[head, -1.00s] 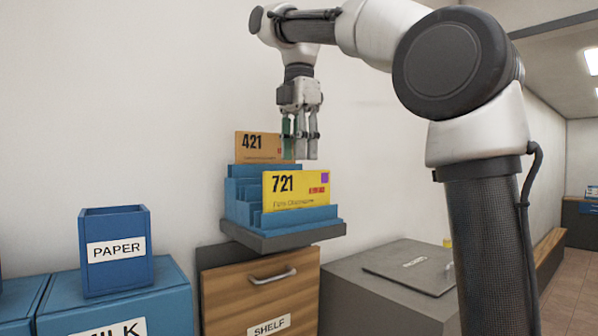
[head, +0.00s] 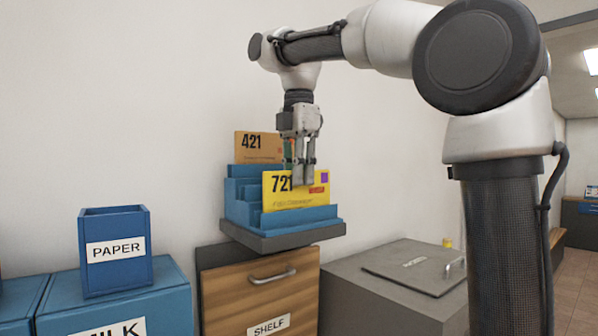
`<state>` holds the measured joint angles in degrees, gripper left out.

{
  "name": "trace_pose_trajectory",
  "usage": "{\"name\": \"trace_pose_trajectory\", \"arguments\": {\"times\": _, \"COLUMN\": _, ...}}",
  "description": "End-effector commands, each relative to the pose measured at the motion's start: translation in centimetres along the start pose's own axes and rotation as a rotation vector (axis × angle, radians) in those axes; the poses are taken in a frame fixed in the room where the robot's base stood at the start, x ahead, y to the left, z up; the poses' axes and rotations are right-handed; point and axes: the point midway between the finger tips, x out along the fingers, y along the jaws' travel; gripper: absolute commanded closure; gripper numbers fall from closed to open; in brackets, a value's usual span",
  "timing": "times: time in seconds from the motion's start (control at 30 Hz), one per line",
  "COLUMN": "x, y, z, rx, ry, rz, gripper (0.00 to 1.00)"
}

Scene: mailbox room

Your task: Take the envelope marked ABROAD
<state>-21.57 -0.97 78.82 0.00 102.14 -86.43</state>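A yellow envelope (head: 290,198) marked 721 stands upright in the front of a blue stepped rack (head: 240,200). It has a purple square and a small red label whose text is too small to read. An orange-brown envelope (head: 258,148) marked 421 stands in the back of the rack. I cannot read ABROAD on either. My gripper (head: 302,180) points down at the yellow envelope, its fingertips overlapping the upper right part of the envelope in the picture. Whether the fingers are apart or closed on it is not clear.
The rack stands on a grey shelf (head: 285,240) above a wooden drawer (head: 262,290) labelled SHELF. A blue box (head: 115,270) marked PAPER stands at left on a blue bin. A grey box with a lid (head: 415,265) is at right. A white wall is behind.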

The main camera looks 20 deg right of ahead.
Motion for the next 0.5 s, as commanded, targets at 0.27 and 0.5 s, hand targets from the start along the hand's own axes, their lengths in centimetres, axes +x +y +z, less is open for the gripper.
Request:
{"name": "trace_pose_trajectory", "arguments": {"times": 0.27, "x": 0.0, "y": 0.0, "z": 0.0, "rx": 0.0, "ry": 0.0, "rz": 0.0, "gripper": 1.0}}
{"name": "trace_pose_trajectory", "arguments": {"times": 0.5, "x": -1.7, "y": 0.1, "z": 0.0, "rx": 0.0, "ry": 0.0, "rz": 0.001, "gripper": 1.0}}
